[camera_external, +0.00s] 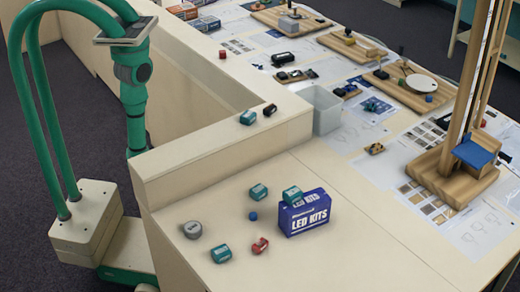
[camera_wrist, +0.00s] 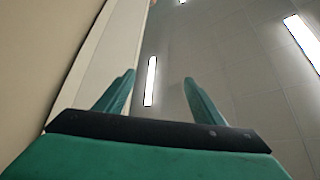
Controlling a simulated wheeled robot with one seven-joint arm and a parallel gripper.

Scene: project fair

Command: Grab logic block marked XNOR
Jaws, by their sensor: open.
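Several teal blocks with pale labels show in the external view: one on the raised ledge (camera_external: 248,118), one on the lower counter (camera_external: 258,192), one at the top of the LED KITS box (camera_external: 292,195), and one near the front edge (camera_external: 221,253). Their labels are too small to read, so I cannot tell which is marked XNOR. In the wrist view my gripper (camera_wrist: 159,80) is open and empty, its two teal fingers apart, facing ceiling lights and a pale wall. I cannot make out the gripper in the external view.
A blue LED KITS box (camera_external: 305,214) stands on the lower counter. A black item (camera_external: 270,109) sits on the ledge (camera_external: 200,148). A grey bin (camera_external: 326,110) stands behind.

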